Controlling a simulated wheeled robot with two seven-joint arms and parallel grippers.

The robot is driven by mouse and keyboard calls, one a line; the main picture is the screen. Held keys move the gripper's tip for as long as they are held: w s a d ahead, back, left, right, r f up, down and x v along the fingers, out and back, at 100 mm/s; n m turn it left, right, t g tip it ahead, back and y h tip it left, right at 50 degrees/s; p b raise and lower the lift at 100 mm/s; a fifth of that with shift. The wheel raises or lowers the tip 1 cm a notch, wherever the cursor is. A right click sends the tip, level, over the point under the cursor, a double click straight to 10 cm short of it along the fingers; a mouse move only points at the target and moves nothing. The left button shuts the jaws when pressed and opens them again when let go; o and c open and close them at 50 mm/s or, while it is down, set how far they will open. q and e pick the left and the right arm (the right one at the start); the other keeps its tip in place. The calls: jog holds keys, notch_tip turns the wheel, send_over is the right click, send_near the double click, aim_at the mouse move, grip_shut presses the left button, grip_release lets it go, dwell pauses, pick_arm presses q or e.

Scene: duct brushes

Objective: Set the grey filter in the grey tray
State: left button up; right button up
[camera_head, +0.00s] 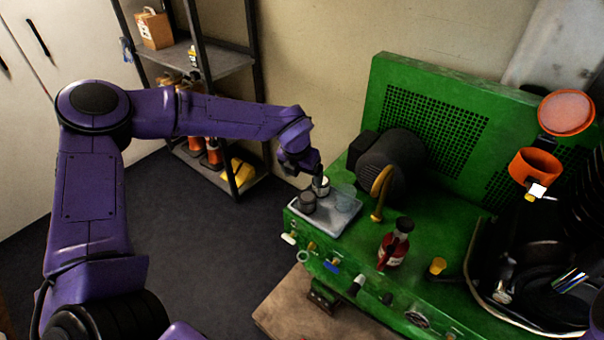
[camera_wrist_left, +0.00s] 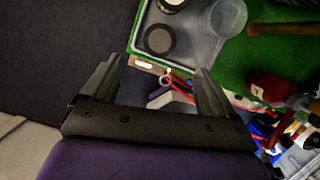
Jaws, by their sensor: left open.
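The grey tray (camera_head: 338,226) lies on the near left corner of the green machine; it also shows in the wrist view (camera_wrist_left: 193,54). A dark grey round piece, likely the grey filter (camera_head: 308,202), stands upright in it near the left side; it also shows in the wrist view (camera_wrist_left: 159,39). A jar with a pale rim (camera_head: 321,188) and a clear cup (camera_head: 346,199) are in the tray too. My right gripper is not seen.
A dark motor (camera_head: 392,162) and a brass-coloured pipe (camera_head: 381,193) stand right of the tray. A red bottle (camera_head: 394,245) and yellow cap (camera_head: 438,266) are nearer. Knobs line the machine's front edge. A shelf (camera_head: 205,62) stands behind my left arm.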

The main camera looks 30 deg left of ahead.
pick_arm(q)
jog(key=s+f+m+y, duration=0.5)
jog(key=s+f+m, duration=0.85)
jog(key=f, duration=0.35)
jog(key=s+f+m+h, duration=0.1)
jog(key=s+f+m, duration=0.2)
jog(key=s+m, duration=0.5)
jog(key=s+f+m, duration=0.3)
jog(key=s+m, duration=0.5)
jog(key=s, duration=0.5)
jog(key=shift+f+h, duration=0.3)
jog(key=shift+h, duration=0.1)
